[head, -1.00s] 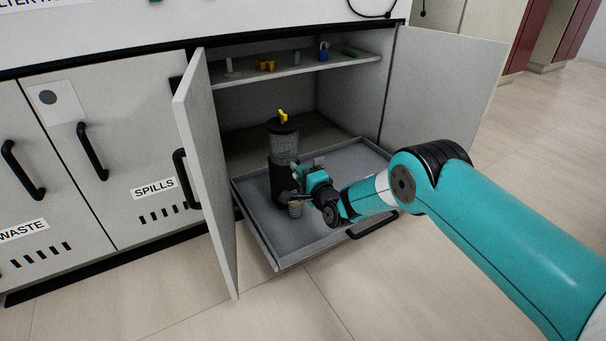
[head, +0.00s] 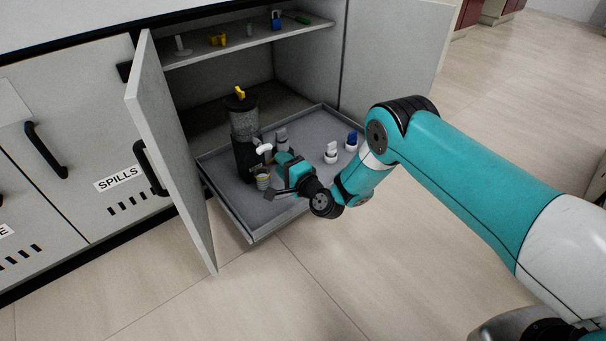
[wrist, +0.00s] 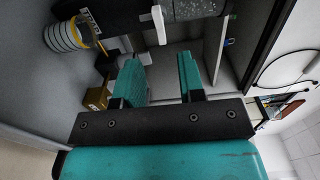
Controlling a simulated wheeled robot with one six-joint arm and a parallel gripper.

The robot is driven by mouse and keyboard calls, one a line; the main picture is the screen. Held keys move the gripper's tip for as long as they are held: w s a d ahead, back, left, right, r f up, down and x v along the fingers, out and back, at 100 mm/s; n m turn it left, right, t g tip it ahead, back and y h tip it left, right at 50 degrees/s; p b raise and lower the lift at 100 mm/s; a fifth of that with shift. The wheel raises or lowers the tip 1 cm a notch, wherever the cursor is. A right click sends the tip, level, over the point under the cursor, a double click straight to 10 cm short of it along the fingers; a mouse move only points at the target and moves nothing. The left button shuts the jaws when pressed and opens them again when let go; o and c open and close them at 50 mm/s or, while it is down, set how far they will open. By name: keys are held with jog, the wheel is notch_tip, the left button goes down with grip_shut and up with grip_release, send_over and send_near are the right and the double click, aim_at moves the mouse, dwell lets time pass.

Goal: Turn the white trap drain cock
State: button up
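The trap (head: 247,153) is an upright cylinder with a black lower part and a speckled grey upper part, standing in the pulled-out tray (head: 225,200). The white drain cock (head: 264,148) sticks out from its right side in the head view. In the wrist view the white cock (wrist: 159,25) is a short bar beyond the gap between my fingers. My gripper (wrist: 160,66) is open and empty, its tips apart from the cock. In the head view my gripper (head: 279,160) is just right of the trap. A yellow-banded cup (head: 262,179) stands below the cock; it also shows in the wrist view (wrist: 68,36).
A yellow cock (head: 239,91) tops the trap. White (head: 331,154) and blue-topped (head: 351,141) items stand in the tray on the right. The open cabinet door (head: 172,150) is close on the left. A shelf (head: 240,45) with small items is above.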

jog(key=p+v, duration=0.8)
jog(key=p, duration=0.5)
jog(key=shift+s+d, duration=0.3)
